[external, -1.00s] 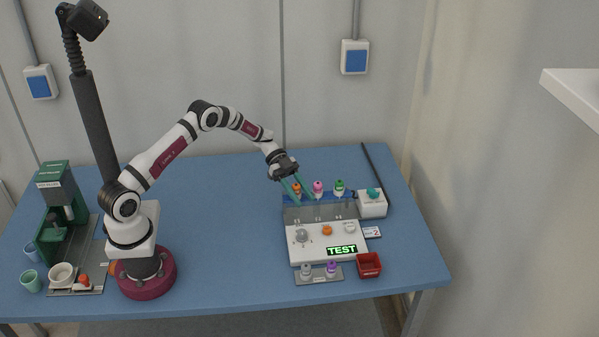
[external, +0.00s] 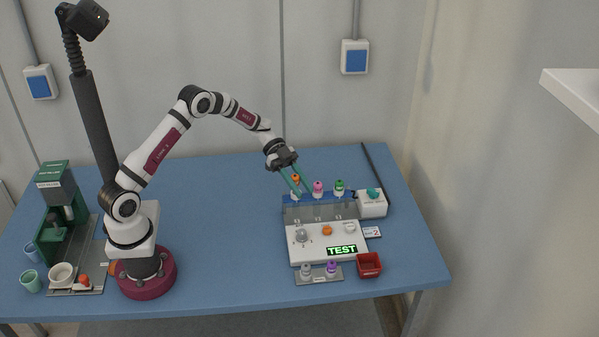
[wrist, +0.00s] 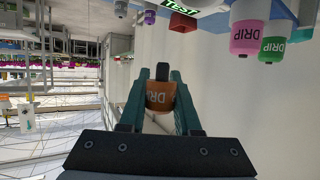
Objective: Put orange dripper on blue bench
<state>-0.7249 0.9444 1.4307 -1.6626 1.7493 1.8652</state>
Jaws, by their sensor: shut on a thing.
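The orange dripper (external: 296,179) is between the teal fingers of my gripper (external: 294,186). The blue bench (external: 220,225) is the large table top under everything.
A white test device (external: 310,245) with a lit TEST sign stands below the rack. A red bin (external: 369,265) and a grey tray (external: 319,279) with two bottles sit in front. A white box (external: 372,208) is at right. The bench between my base and the device is clear.

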